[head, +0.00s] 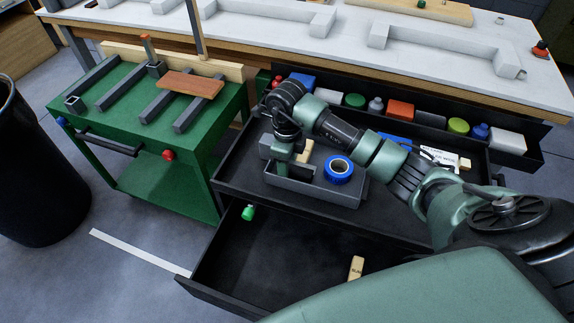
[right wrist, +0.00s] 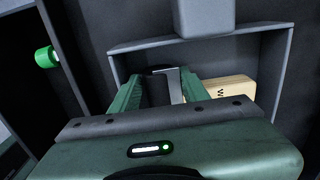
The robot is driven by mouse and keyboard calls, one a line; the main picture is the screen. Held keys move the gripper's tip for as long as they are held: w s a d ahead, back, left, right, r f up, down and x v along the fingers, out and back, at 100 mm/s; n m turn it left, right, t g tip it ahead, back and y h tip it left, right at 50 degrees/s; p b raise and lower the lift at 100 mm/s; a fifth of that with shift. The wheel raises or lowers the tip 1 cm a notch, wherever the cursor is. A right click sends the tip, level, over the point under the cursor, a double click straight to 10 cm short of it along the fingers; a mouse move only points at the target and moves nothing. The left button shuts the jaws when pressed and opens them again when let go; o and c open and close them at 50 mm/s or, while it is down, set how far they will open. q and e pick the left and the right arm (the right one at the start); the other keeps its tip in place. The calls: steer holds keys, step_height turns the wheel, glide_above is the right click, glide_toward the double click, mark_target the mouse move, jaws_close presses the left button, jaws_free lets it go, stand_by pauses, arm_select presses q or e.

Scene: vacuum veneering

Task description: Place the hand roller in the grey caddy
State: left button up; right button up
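The grey caddy (head: 300,190) stands in the upper drawer, and its rim also shows in the right wrist view (right wrist: 285,60). My right gripper (head: 283,165) points down into the caddy's left part. In the right wrist view its two green fingers (right wrist: 162,92) stand apart. A bent light-grey piece with something dark beside it (right wrist: 170,76) shows between them; it may be part of the hand roller, but I cannot tell whether the fingers grip it. The rest of the roller is not clearly visible. My left gripper is not in view.
A wooden block (right wrist: 232,88) and a blue tape roll (head: 338,169) are at the caddy. The open lower drawer (head: 290,255) holds a green-ended item (head: 248,212) and a wooden block (head: 356,267). A green cart (head: 150,140) stands left; a row of containers lines the back.

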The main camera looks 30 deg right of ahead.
step_height(320, 180, up, 12)
steer(key=p, duration=0.8)
steer(key=shift+r+p, duration=0.2)
steer(key=shift+p, duration=0.15)
